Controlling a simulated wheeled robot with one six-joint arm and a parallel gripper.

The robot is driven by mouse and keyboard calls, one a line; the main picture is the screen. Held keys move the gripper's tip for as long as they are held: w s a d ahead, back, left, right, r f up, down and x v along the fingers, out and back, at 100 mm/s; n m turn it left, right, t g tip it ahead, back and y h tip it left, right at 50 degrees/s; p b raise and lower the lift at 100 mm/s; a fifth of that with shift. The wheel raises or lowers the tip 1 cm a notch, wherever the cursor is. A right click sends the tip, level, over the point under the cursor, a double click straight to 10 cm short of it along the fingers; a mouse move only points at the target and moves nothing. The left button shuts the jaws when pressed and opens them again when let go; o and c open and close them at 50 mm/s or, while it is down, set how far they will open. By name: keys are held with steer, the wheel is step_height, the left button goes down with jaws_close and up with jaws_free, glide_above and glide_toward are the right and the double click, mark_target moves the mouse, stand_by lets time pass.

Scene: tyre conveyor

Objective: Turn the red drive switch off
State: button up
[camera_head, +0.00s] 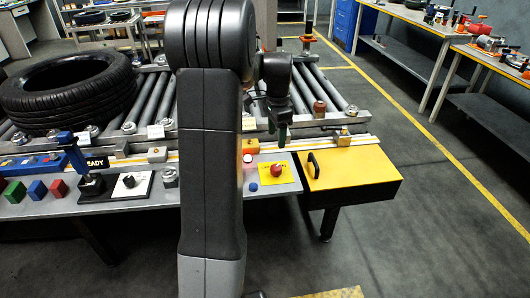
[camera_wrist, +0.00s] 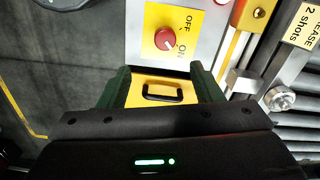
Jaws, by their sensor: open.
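The red drive switch (camera_wrist: 165,39) is a round knob on a yellow plate (camera_wrist: 150,50) marked OFF and ON. A pale mark on the knob seems to point toward ON. In the head view the switch (camera_head: 277,170) sits at the right end of the grey panel, just right of my arm. My gripper (camera_wrist: 162,85) is open and empty, its two green fingers apart, with the knob beyond the fingertips in the picture. In the head view my gripper (camera_head: 277,132) hangs behind and above the switch, not touching it.
A yellow box (camera_head: 350,182) with a black handle (camera_head: 313,165) adjoins the panel on the right. A tyre (camera_head: 68,92) lies on the conveyor rollers at left. The floor at right is clear.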

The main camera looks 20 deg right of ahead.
mark_target(276, 167)
steer(key=f, duration=1.3)
steer(key=shift+w+d+f, duration=0.3)
steer(key=shift+w+f, duration=0.1)
steer(key=c, duration=1)
